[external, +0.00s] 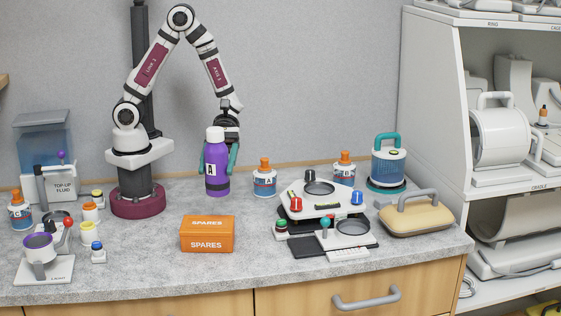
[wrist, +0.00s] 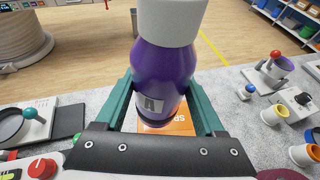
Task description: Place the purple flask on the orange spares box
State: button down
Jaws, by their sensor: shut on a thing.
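The purple flask (external: 216,170), with a white cap and a letter A label, stands upright between the green fingers of my gripper (external: 217,163). In the wrist view my gripper (wrist: 161,103) is shut on the flask (wrist: 165,65), with one finger on each side. In the external view the flask's base appears near the counter top; I cannot tell whether it touches. The orange spares box (external: 207,234) sits on the counter, nearer the front edge than the flask. In the wrist view the box (wrist: 178,124) is partly hidden behind the flask.
A bottle with an orange cap (external: 264,178) stands right of the flask. A white device with knobs (external: 320,198) is further right. Small jars (external: 88,232) and a purple-topped stand (external: 40,255) are at the left. The counter around the box is clear.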

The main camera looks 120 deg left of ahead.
aim_at(207, 167)
jog(key=d+m+g, duration=0.1)
jog(key=s+d+g, duration=0.1)
jog(key=d, duration=0.1)
jog(key=shift+s+f+m+h, duration=0.15)
jog(key=shift+s+m+h, duration=0.05)
jog(key=shift+m+h, duration=0.2)
notch_tip(207, 167, down, 7)
grip_release()
jog(key=shift+f, duration=0.1)
jog(key=shift+r, duration=0.2)
jog(key=v, duration=1.1)
jog(key=s+d+r+m+g+y, duration=0.35)
jog(key=s+m+y, duration=0.2)
jog(key=m, duration=0.35)
jog(key=s+d+r+m+g+y, duration=0.2)
jog(key=s+m+g+y, duration=0.2)
jog(key=s+m, duration=0.45)
jog(key=a+m+t+y, duration=0.1)
jog(key=m, duration=0.2)
jog(key=a+r+m+t+y, duration=0.1)
jog(key=m+y, duration=0.1)
jog(key=m, duration=0.1)
jog(key=a+m+t+y, duration=0.1)
jog(key=m+y, duration=0.1)
jog(key=m, duration=0.1)
jog(key=shift+s+a+r+m, duration=0.2)
jog(key=shift+s+a+m, duration=0.1)
jog(key=shift+s+m, duration=0.1)
